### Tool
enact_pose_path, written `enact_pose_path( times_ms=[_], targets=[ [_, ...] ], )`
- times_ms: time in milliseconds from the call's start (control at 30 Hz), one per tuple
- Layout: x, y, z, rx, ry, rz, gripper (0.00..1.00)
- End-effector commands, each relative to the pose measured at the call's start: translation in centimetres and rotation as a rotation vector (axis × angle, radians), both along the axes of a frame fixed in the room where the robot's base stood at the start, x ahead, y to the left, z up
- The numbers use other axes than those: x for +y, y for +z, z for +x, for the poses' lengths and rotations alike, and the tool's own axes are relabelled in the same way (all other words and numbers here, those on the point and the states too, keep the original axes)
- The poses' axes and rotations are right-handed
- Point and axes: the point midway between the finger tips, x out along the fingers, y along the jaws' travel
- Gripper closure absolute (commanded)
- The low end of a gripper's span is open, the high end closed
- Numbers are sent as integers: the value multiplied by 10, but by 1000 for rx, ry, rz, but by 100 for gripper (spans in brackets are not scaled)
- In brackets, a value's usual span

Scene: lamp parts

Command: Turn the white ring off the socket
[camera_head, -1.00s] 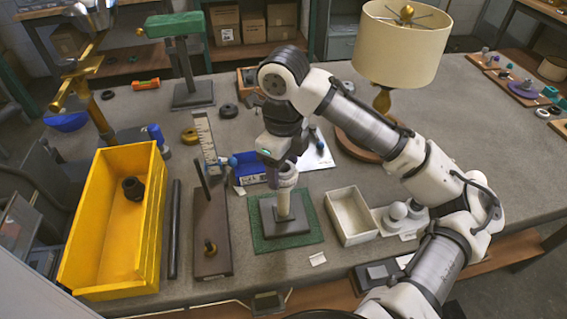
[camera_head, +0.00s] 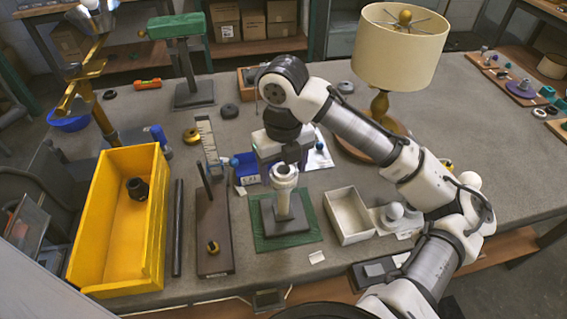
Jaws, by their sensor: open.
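The white ring (camera_head: 284,172) sits at the top of the pale socket (camera_head: 283,205), which stands upright on a dark square base (camera_head: 285,220). The ring's round top and dark centre hole show. My gripper (camera_head: 284,160) is open, just above and behind the ring in this view. Its fingertips are small and partly hidden, and I cannot tell whether they touch the ring. Nothing shows held in it.
The base rests on a green mat (camera_head: 314,238). An empty white box (camera_head: 331,227) stands close on the right. A brown board (camera_head: 214,250) and a yellow bin (camera_head: 100,240) are on the left. A lamp with a cream shade (camera_head: 399,55) stands behind my arm.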

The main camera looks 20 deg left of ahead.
Motion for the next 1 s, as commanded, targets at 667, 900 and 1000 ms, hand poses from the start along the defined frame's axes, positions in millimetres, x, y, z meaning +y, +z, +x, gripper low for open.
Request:
enact_pose_path(
  times_ms=[667, 900, 1000],
  targets=[
    [0, 0, 0, -1, -610, 0, 32],
    [0, 0, 0, -1, -616, 0, 36],
    [0, 0, 0, -1, -615, 0, 49]
  ],
)
